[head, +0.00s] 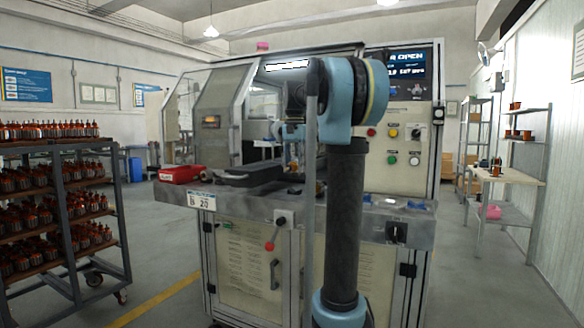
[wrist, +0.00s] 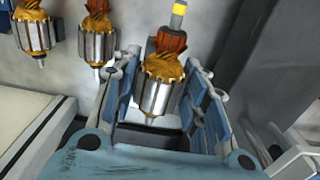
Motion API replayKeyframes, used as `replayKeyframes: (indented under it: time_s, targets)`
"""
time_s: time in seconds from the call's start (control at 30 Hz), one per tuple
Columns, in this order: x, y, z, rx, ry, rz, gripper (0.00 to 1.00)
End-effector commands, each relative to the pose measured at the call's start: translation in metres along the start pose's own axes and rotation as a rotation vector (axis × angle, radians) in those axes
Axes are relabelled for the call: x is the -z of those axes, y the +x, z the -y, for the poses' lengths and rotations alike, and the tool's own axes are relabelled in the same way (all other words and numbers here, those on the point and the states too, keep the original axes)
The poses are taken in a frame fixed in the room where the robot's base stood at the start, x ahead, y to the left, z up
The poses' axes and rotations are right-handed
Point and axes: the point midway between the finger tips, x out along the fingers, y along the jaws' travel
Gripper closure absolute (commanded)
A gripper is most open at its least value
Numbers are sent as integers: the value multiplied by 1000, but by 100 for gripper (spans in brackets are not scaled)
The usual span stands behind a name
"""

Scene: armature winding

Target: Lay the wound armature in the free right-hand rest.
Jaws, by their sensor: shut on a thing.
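In the wrist view my gripper (wrist: 163,68) is shut, with its blue fingers on either side of a wound armature (wrist: 157,94). This armature has a steel core, orange windings, a dark red section and a yellow-banded shaft end. Two similar armatures, one at the far left (wrist: 34,34) and one nearer the held one (wrist: 97,50), show beyond the left finger. I cannot tell what supports them. In the head view my arm covers part of the machine opening, and the held armature is not clear there. I cannot make out the free right-hand rest in either view.
The winding machine (head: 228,118) stands ahead, with a grey front ledge (head: 262,206). A red case (head: 182,174) and a black case (head: 248,177) lie on the ledge. A rack of armatures (head: 65,146) stands left; a small table (head: 508,176) stands right.

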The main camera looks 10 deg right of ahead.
Motion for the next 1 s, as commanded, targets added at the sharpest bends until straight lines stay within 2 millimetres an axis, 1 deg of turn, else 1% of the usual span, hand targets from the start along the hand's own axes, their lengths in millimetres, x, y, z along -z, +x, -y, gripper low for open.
replayKeyframes:
  time_s: [0.17, 0.7, 1.0]
  targets:
    - [-2, 10, 2, 0, -4, 0, 100]
    - [-2, 51, 3, 0, -5, 0, 100]
    - [-2, 64, 3, 0, -4, 0, 100]
